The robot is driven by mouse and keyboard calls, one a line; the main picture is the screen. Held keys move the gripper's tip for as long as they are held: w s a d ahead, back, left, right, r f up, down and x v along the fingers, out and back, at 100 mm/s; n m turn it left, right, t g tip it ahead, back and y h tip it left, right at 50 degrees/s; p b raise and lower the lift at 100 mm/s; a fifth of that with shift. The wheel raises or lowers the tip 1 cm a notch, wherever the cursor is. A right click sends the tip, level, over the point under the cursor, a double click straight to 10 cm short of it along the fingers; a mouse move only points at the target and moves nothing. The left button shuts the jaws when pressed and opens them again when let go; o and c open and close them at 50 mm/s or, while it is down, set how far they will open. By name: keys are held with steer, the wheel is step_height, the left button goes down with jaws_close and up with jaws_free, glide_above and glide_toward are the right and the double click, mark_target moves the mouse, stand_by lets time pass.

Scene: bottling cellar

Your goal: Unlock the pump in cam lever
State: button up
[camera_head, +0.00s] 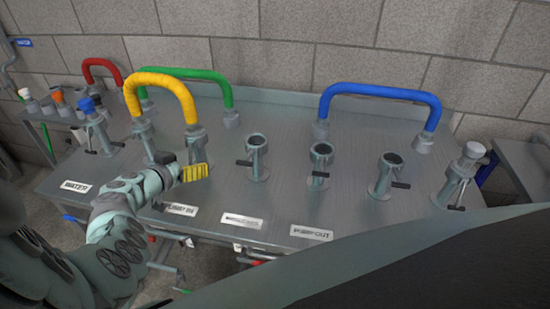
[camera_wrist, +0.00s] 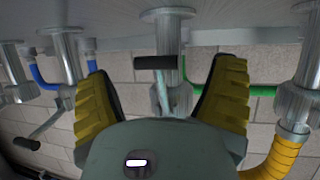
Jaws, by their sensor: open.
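The PUMP IN label (camera_head: 181,209) is on the front of the metal bench, roughly before the fitting (camera_head: 196,135) holding the yellow hose's right end. That fitting's cam lever is hidden behind my gripper in the head view. My gripper (camera_head: 194,173), with yellow ribbed fingers, is open and empty in front of it, above the bench. In the upside-down wrist view, an upright fitting (camera_wrist: 163,22) with a black-handled lever (camera_wrist: 155,62) appears between the fingers, apart from them. Which port this is, I cannot tell for sure. The yellow hose (camera_wrist: 276,158) joins the fitting to its right.
Three open ports (camera_head: 257,150) with levers stand to the right, then a capped one (camera_head: 462,165). A blue hose (camera_head: 380,90) arches behind them; green (camera_head: 190,73) and red (camera_head: 103,64) hoses are at the back left. PUMP OUT (camera_head: 311,233) and WATER (camera_head: 75,186) labels lie along the front.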

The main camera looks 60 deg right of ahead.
steer(key=shift+d+f, duration=0.15)
steer(key=shift+d, duration=0.3)
steer(key=shift+c, duration=0.2)
jaws_close()
steer(key=shift+w, duration=0.1)
stand_by(0.4)
